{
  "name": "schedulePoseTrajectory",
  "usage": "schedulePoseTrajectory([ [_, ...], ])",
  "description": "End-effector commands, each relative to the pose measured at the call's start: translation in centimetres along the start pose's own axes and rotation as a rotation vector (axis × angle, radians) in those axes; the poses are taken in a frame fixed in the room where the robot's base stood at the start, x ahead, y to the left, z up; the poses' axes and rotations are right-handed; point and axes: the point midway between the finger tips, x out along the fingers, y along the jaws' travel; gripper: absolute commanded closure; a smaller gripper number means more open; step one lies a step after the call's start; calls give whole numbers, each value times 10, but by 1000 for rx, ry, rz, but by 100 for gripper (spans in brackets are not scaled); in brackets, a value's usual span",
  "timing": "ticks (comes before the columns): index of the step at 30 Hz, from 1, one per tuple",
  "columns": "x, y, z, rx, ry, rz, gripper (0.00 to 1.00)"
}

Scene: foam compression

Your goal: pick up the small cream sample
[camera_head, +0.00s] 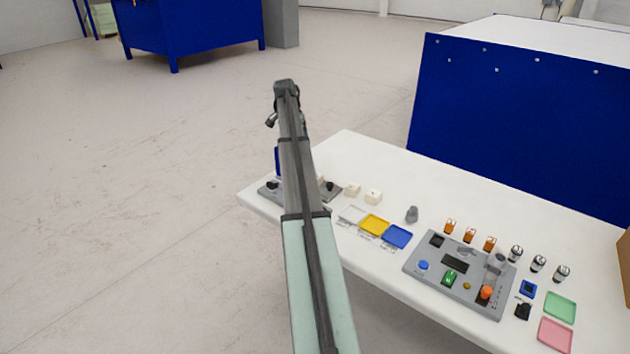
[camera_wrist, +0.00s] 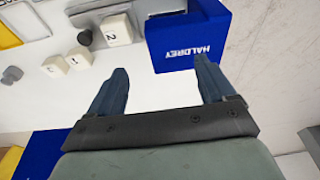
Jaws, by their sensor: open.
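Several cream blocks stand on the white table. In the wrist view, one marked 2 (camera_wrist: 117,30) is by a grey device, one marked 1 (camera_wrist: 79,58) is lower left of it, and another cream block (camera_wrist: 54,67) is beside that. In the head view two of them show, a left one (camera_head: 352,190) and a right one (camera_head: 373,197); my arm partly hides the area left of them. I cannot tell for sure which is the small one. My gripper (camera_wrist: 161,65) is open and empty, its fingers wide apart, with the blocks off to the left of the fingers.
A blue box lettered HALDREY (camera_wrist: 190,40) stands just beyond my fingertips. White, yellow (camera_head: 374,224) and blue (camera_head: 397,236) trays, a grey weight (camera_head: 411,214) and a grey control panel (camera_head: 460,275) lie further along the table. A blue panel (camera_head: 520,130) rises behind.

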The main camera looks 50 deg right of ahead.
Motion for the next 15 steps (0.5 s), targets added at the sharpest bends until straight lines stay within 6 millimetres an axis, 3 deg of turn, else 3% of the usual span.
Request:
schedulePoseTrajectory([
  [1, 3, 20, -8, 16, -44, 7, 17],
  [3, 6, 42, -13, 27, -104, 14, 17],
  [6, 10, 64, -15, 31, -172, 16, 17],
  [10, 13, 79, -16, 31, -221, 16, 17],
  [15, 20, 82, -14, 29, -235, 16, 17],
])
